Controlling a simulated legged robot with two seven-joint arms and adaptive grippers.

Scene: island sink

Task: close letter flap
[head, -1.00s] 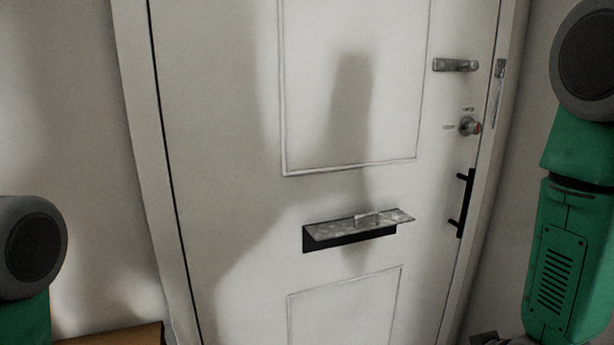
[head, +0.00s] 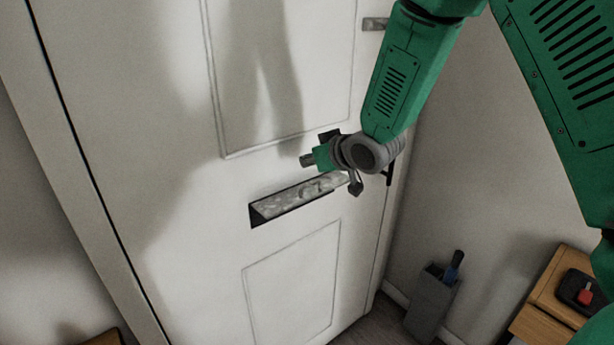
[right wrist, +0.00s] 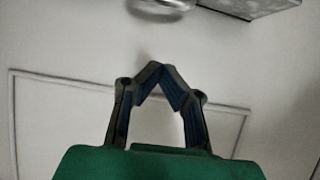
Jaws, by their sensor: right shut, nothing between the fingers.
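My right gripper (head: 308,160) is just above the flap in the head view, pointing left. My wrist hides a little of the door near the flap's right end; I cannot tell whether it touches. In the right wrist view the fingers (right wrist: 155,72) meet at their tips with nothing between them. My left gripper is out of view.
A black door handle (head: 389,175) is partly behind my right wrist. A grey bin (head: 430,303) stands on the floor by the right wall. A wooden table (head: 548,300) with a dark object holding a red item (head: 584,292) is at the lower right.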

